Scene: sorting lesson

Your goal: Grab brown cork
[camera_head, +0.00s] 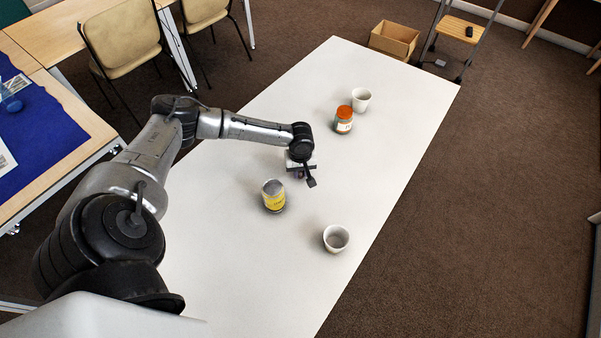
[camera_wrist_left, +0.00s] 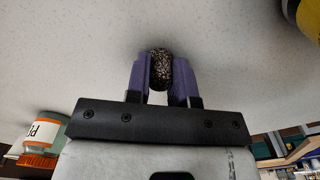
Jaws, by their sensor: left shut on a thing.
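In the left wrist view a small round speckled brown thing, the brown cork (camera_wrist_left: 159,68), sits between the two purple fingers of my left gripper (camera_wrist_left: 160,78). The fingers are shut on it from both sides. The pale table surface lies behind it; I cannot tell whether the cork touches it. In the head view my left gripper (camera_head: 300,174) is low over the white table (camera_head: 230,255), near its middle. The cork cannot be made out there. My right gripper does not show.
A yellow can (camera_head: 273,197) stands close to the gripper, nearer me. A white cup (camera_head: 336,238) stands toward the right edge. An orange-lidded jar (camera_head: 344,120) and another white cup (camera_head: 361,100) stand farther back. The table's far end is clear.

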